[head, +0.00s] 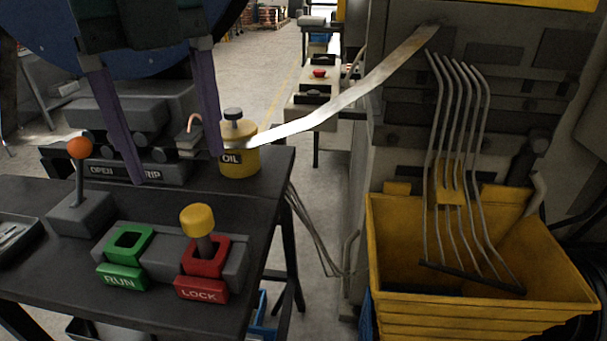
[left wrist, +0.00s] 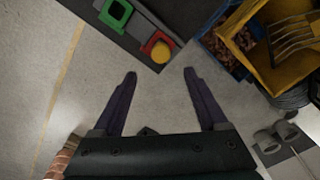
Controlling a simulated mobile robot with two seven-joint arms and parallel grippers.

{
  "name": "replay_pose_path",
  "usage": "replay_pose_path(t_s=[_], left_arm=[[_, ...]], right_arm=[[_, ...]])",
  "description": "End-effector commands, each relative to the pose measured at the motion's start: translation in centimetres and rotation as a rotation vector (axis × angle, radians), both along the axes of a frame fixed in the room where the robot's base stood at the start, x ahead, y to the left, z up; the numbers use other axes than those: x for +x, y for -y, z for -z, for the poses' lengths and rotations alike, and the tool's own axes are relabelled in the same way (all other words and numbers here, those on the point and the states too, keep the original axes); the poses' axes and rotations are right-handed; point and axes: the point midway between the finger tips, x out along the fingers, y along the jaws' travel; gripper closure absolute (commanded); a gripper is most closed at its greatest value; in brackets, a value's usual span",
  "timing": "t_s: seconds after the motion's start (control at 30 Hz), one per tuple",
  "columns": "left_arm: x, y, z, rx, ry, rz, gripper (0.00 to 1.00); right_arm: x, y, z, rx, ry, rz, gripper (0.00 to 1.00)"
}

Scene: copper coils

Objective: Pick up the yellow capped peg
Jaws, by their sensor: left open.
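The yellow capped peg (head: 198,220) stands upright in the red LOCK socket (head: 219,262), its grey shaft showing between cap and socket. The green RUN socket (head: 128,243) to its left is empty. My left gripper (head: 178,167) is open and empty, with two purple fingers pointing down above the back of the bench, behind the peg in the head view. In the left wrist view the peg's round yellow cap (left wrist: 160,50) lies beyond the open fingertips (left wrist: 160,73), apart from them. My right gripper is not in view.
An orange-knobbed lever (head: 79,165) stands left of the sockets on the dark bench (head: 60,285). A yellow OIL can (head: 240,160) stands at the bench's back right corner. A yellow bin (head: 480,305) stands to the right, below a metal strip (head: 350,95) and bent rods.

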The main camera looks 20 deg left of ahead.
Motion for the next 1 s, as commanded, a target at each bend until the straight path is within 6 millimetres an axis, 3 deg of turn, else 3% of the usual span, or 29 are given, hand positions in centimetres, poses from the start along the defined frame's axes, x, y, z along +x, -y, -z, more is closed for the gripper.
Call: replay_pose_path(t_s=[0.7, 1.0], left_arm=[[0.5, -0.2, 9.2, 0.009, -0.006, -0.006, 0.24], [0.5, -0.2, 9.5, 0.009, -0.004, -0.004, 0.28]], right_arm=[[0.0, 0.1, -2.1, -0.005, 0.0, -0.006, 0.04], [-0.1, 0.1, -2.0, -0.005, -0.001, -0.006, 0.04]])
